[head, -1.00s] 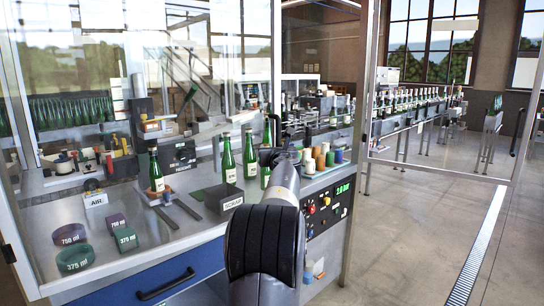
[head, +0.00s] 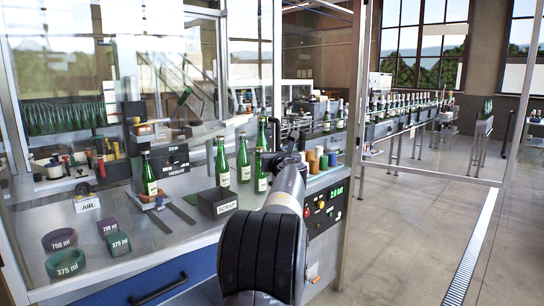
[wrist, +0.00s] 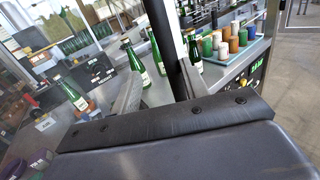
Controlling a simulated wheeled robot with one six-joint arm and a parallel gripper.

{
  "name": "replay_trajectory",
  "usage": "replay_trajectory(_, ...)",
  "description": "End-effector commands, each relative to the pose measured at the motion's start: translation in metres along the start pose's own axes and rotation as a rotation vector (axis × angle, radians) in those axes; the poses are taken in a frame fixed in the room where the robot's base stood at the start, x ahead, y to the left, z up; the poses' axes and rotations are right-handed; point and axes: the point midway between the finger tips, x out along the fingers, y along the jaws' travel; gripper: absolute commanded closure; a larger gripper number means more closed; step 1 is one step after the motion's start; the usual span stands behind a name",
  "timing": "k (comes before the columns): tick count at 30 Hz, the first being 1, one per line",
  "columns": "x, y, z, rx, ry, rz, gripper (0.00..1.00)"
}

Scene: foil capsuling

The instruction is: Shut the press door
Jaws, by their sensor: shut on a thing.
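My gripper (wrist: 168,50) is shut on a dark upright bar (wrist: 163,22), which runs up between its two fingers in the wrist view and looks like the press door's handle. In the head view my gripper (head: 282,156) is mostly hidden by my own arm, and the bar's lower end is hidden too. Clear panes in grey frames stand around the press bench. One framed pane (head: 440,130) reaches out to the right over the floor. I cannot tell for certain which pane is the door, or how far ajar it is.
Green bottles (head: 222,162) stand on the bench near a black SCRAP box (head: 218,202). Coloured cups (head: 312,160) stand above the control panel (head: 322,208). Marked rings (head: 60,240) lie at front left. A conveyor of bottles (head: 400,108) runs behind. Floor (head: 415,240) at right is clear.

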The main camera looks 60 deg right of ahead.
Motion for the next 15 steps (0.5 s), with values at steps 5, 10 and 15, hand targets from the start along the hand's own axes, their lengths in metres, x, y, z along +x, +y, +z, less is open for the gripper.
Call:
replay_trajectory(5, -0.01, -0.004, 0.001, -0.001, -0.003, 0.008, 0.66)
replay_trajectory(10, -0.02, -0.013, 0.002, -0.001, -0.004, 0.006, 0.66)
replay_trajectory(15, -0.029, -0.022, 0.001, -0.001, -0.003, 0.003, 0.66)
